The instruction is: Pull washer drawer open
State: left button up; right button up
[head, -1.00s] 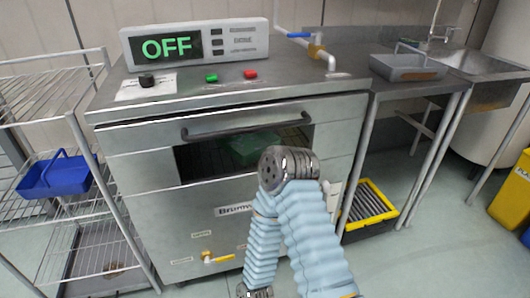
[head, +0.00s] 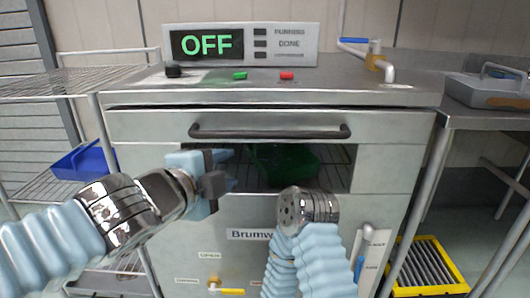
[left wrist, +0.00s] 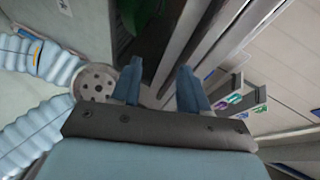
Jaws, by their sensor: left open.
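The washer (head: 385,165) is a steel cabinet with a dark horizontal handle bar (head: 270,132) across its drawer front. The drawer looks closed. Below the bar, a dark opening shows a wire rack with a green item (head: 285,160) on it. My left gripper (head: 230,170) is open and empty, below the left end of the bar and in front of the opening. Its spread blue fingers also show in the left wrist view (left wrist: 160,80), with nothing between them. My right gripper is not in view; only a metal joint and blue sleeves of that arm show in front of the washer.
A control box (head: 240,45) reading OFF stands on the washer top, with green and red buttons below it. Wire shelves with a blue basket (head: 85,160) stand at left. A steel counter with a grey caddy (head: 490,90) and a yellow crate (head: 430,265) are at right.

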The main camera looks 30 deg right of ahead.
pick_arm(q)
jog(key=m, duration=0.1)
send_near(263, 136)
jog(key=shift+t+h, duration=0.3)
jog(key=shift+t, duration=0.1)
jog(key=x, duration=1.1)
jog(key=shift+s+f, duration=0.1)
jog(key=shift+f, duration=0.25)
grip_shut()
